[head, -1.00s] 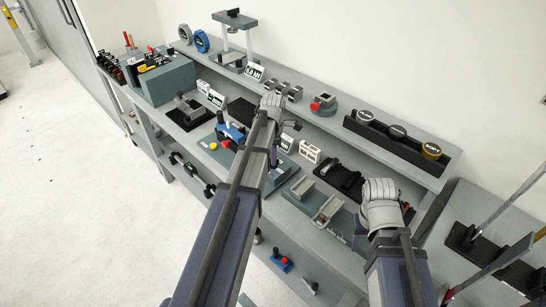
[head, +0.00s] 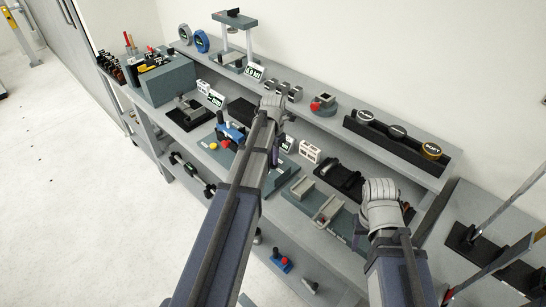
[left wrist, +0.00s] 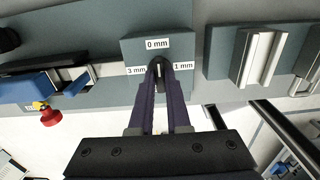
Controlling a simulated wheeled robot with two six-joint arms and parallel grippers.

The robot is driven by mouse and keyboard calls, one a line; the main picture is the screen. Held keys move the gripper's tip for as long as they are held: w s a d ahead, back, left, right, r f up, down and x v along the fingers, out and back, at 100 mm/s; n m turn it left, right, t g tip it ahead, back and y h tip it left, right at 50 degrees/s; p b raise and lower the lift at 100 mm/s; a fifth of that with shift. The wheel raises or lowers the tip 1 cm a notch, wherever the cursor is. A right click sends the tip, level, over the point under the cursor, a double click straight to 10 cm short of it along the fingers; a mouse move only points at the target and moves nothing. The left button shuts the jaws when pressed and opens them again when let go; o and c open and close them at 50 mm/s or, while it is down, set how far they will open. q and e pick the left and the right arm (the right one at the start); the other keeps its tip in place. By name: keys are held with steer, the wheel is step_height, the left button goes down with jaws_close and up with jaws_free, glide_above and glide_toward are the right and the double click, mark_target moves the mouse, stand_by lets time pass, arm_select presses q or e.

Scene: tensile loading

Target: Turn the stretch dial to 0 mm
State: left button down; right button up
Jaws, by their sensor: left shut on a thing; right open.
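The stretch dial (left wrist: 157,62) is a dark round knob on a grey-teal block in the left wrist view. White labels around it read 0 mm (left wrist: 157,44) at the top, 3 mm (left wrist: 136,70) at the left and 1 mm (left wrist: 183,66) at the right. My left gripper (left wrist: 160,76) is shut on the dial, its two purple fingers on either side of it. A pale mark shows between the fingertips, seeming to point up towards 0 mm. In the head view my left arm hides the dial. My right gripper (head: 362,228) is mostly hidden by its wrist, above the bench's right part.
A blue device (left wrist: 30,87) with a red knob (left wrist: 51,118) stands left of the dial block. A grey metal bar fixture (left wrist: 258,58) stands to its right. A shelf behind holds a black rack (head: 385,142) with round weights.

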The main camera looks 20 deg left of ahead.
stand_by(0.4)
arm_select(q)
steer(key=c, duration=0.9)
jaws_free()
steer(key=shift+r, duration=0.1)
step_height(320, 180, up, 8)
steer(key=p, duration=0.8)
steer(key=shift+f, duration=0.2)
